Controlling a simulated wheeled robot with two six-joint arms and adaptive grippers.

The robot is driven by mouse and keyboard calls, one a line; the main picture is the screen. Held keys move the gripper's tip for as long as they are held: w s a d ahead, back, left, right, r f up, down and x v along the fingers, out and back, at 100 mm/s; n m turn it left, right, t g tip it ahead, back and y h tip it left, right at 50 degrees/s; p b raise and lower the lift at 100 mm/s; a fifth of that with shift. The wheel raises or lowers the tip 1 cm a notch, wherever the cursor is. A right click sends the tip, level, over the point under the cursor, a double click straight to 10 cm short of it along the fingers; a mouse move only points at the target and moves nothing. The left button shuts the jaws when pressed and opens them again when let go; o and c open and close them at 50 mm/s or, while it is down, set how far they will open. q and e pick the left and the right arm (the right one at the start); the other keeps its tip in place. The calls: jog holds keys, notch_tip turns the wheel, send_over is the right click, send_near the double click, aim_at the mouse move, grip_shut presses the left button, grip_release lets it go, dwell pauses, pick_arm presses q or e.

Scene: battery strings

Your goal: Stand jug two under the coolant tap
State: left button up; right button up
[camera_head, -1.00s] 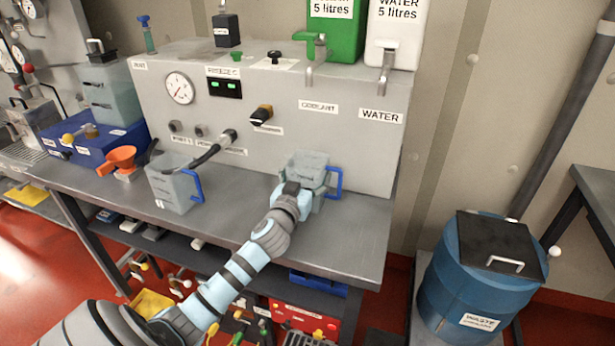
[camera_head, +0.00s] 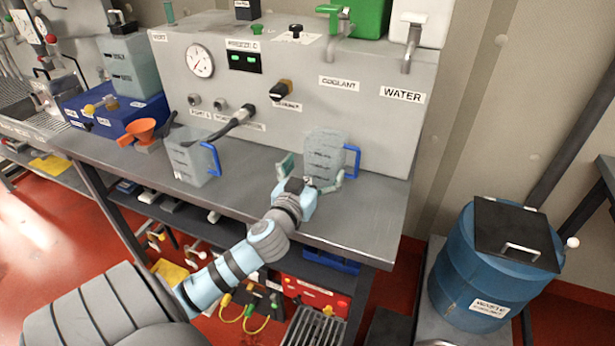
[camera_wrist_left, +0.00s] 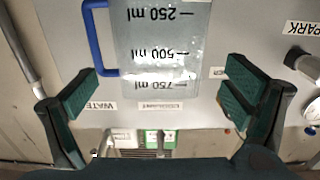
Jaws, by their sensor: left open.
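A clear jug (camera_head: 325,153) with a blue handle stands upright on the bench, below the coolant tap (camera_head: 345,22) and its COOLANT label. I cannot read a number on it. My left gripper (camera_head: 312,174) is open just in front of this jug, with its green fingers spread to either side. The left wrist view shows the same jug (camera_wrist_left: 165,40), upside down with its ml marks, beyond the open fingers and apart from them. A second jug (camera_head: 188,160) with a blue handle stands further left on the bench. My right gripper is not in view.
The water tap (camera_head: 411,45) hangs to the right of the coolant tap. The hose plug (camera_head: 243,114) and dark selector knob (camera_head: 282,90) stick out from the panel. The bench's right end (camera_head: 375,215) is bare. A blue waste drum (camera_head: 490,265) stands at right.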

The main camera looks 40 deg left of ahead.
pick_arm(q)
jog(key=v, duration=0.4)
jog(key=shift+s+d, duration=0.15)
jog(key=shift+s, duration=0.2)
